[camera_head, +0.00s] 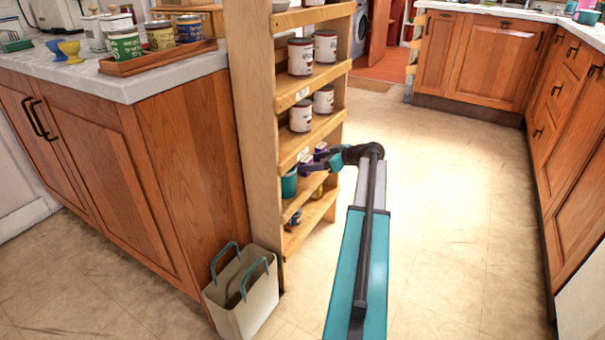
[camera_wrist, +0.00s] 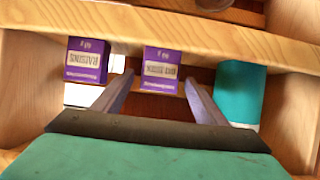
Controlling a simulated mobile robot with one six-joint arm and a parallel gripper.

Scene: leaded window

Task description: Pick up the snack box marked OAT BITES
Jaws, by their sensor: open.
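A purple snack box (camera_wrist: 161,70) with a pale label stands on a shelf, centred in the wrist view; its small print looks like OAT BITES but is blurred. A similar purple box (camera_wrist: 86,60) stands to its left, with a label that looks like RAISINS. My gripper (camera_wrist: 159,84) is open and empty, its two fingers reaching toward the middle box, one on each side. I cannot tell whether the fingertips are level with its front. In the head view my gripper (camera_head: 322,162) is at the shelf's open side and partly hides the purple boxes.
A teal can (camera_wrist: 241,95) stands right of the middle box; it also shows in the head view (camera_head: 289,184). A shelf board (camera_wrist: 220,38) runs close above. The wooden rack (camera_head: 254,130) holds several white tins. A bin (camera_head: 243,297) stands by its foot. Floor to the right is clear.

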